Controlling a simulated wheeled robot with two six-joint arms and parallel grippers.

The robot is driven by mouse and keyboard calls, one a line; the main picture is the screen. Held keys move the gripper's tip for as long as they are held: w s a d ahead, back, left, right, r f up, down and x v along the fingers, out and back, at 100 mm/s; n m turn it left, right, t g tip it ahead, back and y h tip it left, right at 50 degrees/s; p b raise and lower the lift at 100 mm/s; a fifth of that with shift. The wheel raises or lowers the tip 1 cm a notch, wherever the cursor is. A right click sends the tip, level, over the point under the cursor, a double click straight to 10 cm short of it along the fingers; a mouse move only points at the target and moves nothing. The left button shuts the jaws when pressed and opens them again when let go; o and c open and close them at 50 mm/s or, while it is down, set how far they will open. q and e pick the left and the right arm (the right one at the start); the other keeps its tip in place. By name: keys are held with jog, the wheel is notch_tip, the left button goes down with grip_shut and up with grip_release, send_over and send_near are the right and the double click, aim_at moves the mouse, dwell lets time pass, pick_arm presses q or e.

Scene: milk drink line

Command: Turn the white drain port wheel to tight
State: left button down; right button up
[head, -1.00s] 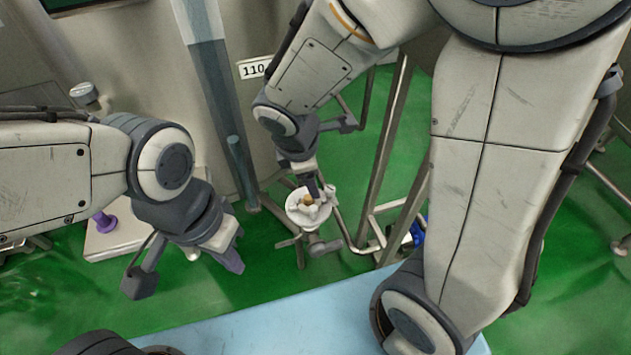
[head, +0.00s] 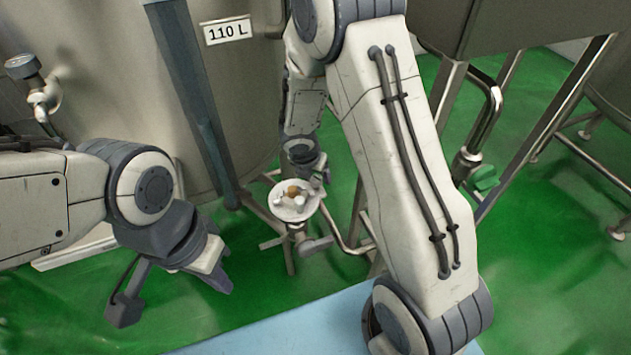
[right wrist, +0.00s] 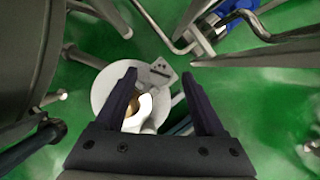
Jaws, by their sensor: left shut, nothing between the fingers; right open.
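The white drain port wheel (head: 299,201) has lobes and a tan-gold hub, and sits over a pale round disc at the drain fitting below the tank. In the right wrist view, a white lobe of the wheel (right wrist: 143,108) shows between my right gripper's fingers. My right gripper (right wrist: 160,74) is open, its dark fingers reaching over the disc on both sides of that lobe. Whether they touch the wheel, I cannot tell. In the head view the right fingers are mostly hidden behind the wrist. My left gripper (head: 221,281) is shut and empty, left of the wheel and apart from it.
A pressure gauge (head: 22,66) is far left. Green floor lies around.

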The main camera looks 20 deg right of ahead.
jog(key=shift+w+d+f, duration=0.15)
jog(key=shift+w+f, duration=0.05)
jog(key=shift+f, duration=0.4)
grip_shut()
